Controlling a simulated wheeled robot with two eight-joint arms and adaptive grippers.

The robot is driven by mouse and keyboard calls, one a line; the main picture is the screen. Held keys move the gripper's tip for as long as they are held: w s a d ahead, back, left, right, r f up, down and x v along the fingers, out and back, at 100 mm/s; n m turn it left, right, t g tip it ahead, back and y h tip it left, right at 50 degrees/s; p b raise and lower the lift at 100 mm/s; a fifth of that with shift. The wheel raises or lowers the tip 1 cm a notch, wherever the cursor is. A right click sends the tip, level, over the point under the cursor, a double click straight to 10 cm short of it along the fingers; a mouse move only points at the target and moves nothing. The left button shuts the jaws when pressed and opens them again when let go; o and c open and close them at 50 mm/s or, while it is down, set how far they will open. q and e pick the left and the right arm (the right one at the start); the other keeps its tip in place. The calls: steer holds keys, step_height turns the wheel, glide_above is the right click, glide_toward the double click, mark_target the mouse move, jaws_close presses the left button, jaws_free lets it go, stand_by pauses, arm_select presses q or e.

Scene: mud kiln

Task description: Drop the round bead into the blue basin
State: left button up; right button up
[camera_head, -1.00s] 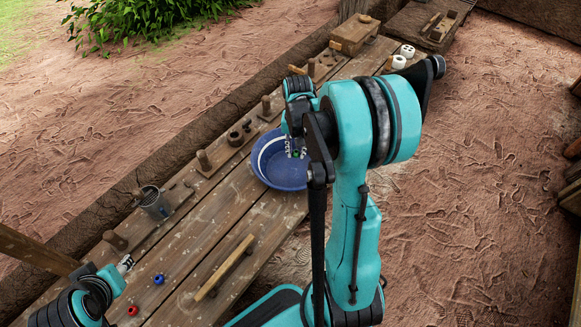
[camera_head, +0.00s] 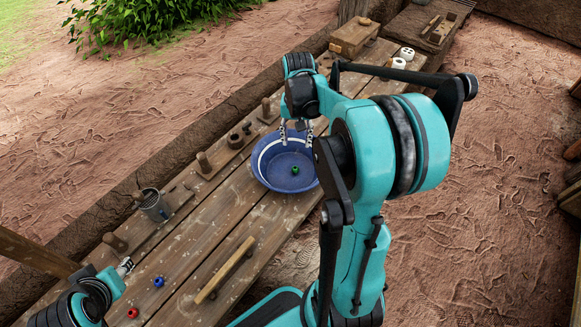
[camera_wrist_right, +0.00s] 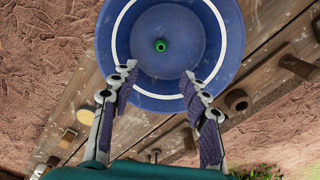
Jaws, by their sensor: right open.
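The blue basin (camera_head: 272,178) with a white ring inside stands on the wooden bench. A small green round bead (camera_head: 295,170) lies on the basin's floor; it also shows in the right wrist view (camera_wrist_right: 160,45). My right gripper (camera_head: 297,143) is open and empty over the basin's far side. In the right wrist view its fingers (camera_wrist_right: 152,88) are spread wide, with the bead beyond the tips and apart from them. My left gripper (camera_head: 126,266) is at the lower left over the bench, and its jaws are too small to judge.
A red bead (camera_head: 133,312) and a blue bead (camera_head: 158,281) lie on the bench near my left arm. A wooden stick (camera_head: 226,269) lies in front of the basin. A grey metal mug (camera_head: 154,204) and several wooden pegs line the far edge. White rolls (camera_head: 407,53) stand farther right.

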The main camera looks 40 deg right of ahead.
step_height(320, 180, up, 5)
steer(key=shift+f, duration=0.1)
stand_by(0.3)
steer(key=s+a+n+t, duration=0.3)
steer(key=s+a+n, duration=0.1)
steer(key=a, duration=0.6)
steer(key=s+a+n+t, duration=0.4)
steer(key=s+a, duration=0.1)
steer(key=a, duration=0.5)
steer(key=shift+s+n, duration=0.35)
steer(key=shift+n, duration=0.05)
